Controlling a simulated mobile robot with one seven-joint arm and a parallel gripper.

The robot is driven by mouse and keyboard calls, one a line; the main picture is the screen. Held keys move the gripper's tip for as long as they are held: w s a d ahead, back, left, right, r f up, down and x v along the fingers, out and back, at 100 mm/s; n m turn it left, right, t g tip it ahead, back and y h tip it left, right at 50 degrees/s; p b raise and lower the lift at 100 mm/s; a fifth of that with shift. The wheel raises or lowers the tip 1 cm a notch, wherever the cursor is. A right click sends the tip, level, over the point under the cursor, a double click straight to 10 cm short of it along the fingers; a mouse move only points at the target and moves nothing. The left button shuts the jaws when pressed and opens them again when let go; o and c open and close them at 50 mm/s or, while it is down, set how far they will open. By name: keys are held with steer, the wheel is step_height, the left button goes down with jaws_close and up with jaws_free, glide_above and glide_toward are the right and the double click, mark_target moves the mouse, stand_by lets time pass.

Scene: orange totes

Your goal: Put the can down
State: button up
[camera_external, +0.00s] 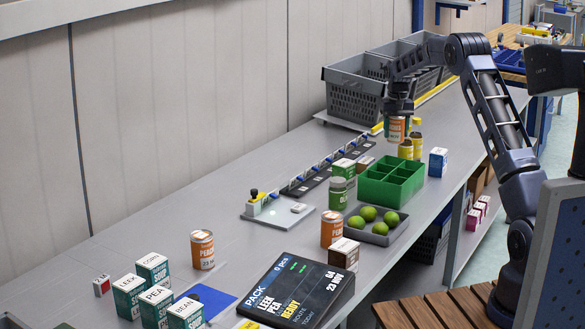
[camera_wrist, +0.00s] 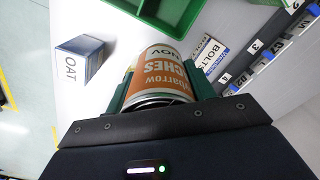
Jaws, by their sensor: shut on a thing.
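My gripper (camera_external: 398,106) is shut on an orange and white peaches can (camera_external: 397,130), holding it by its upper part near the far end of the bench. The can also shows in the wrist view (camera_wrist: 160,75) between my gripper's green fingers (camera_wrist: 160,92). In the external view its lower end is beside yellow-labelled jars (camera_external: 406,148); I cannot tell whether it touches the bench. Two similar orange cans stand nearer on the bench, one at the left (camera_external: 202,249) and one in the middle (camera_external: 332,229).
A green divided tray (camera_external: 391,184) stands in front of the held can, with a blue and white box (camera_external: 437,162) to the right. Grey crates (camera_external: 354,96) stand behind. A grey tray of limes (camera_external: 376,236) and a display (camera_external: 300,290) are nearer. Open bench lies at the left.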

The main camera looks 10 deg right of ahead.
steer(key=w+a, duration=0.3)
steer(key=w, duration=0.5)
steer(key=shift+n, duration=0.5)
steer(key=shift+w+d+f, duration=0.15)
steer(key=shift+w+f, duration=0.65)
steer(key=shift+f, duration=1.3)
steer(key=shift+w+d+f, duration=0.2)
steer(key=shift+w+f, duration=0.65)
steer(key=shift+f, duration=1.25)
steer(key=shift+w+d+f, duration=0.15)
steer(key=shift+w+f, duration=0.65)
steer(key=shift+f, duration=1.3)
steer(key=shift+f, duration=0.1)
steer(key=o, duration=1.2)
